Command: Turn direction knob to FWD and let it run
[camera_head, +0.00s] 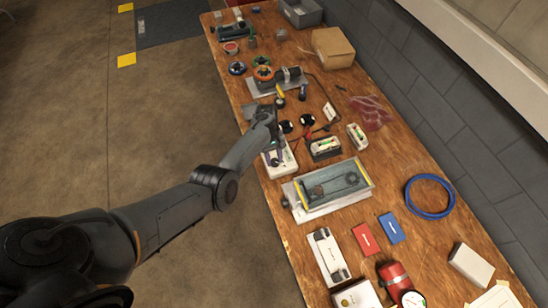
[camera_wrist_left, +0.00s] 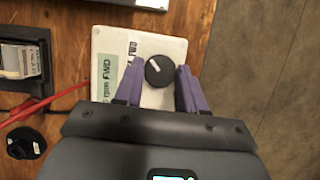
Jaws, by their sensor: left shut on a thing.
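The white control box (camera_head: 290,165) sits at the left edge of the wooden table, partly hidden by my left gripper (camera_head: 273,150). In the left wrist view the box (camera_wrist_left: 165,48) carries a round black direction knob (camera_wrist_left: 160,71) with a white pointer mark towards the upper left. My right gripper is in neither view.
A red lead (camera_wrist_left: 48,101) runs to the box's left side. A black-framed meter (camera_head: 325,148) and a clear-walled tray (camera_head: 300,200) stand close by on the table. A motor-like rig (camera_head: 290,75) is farther back. Floor lies open left of the table.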

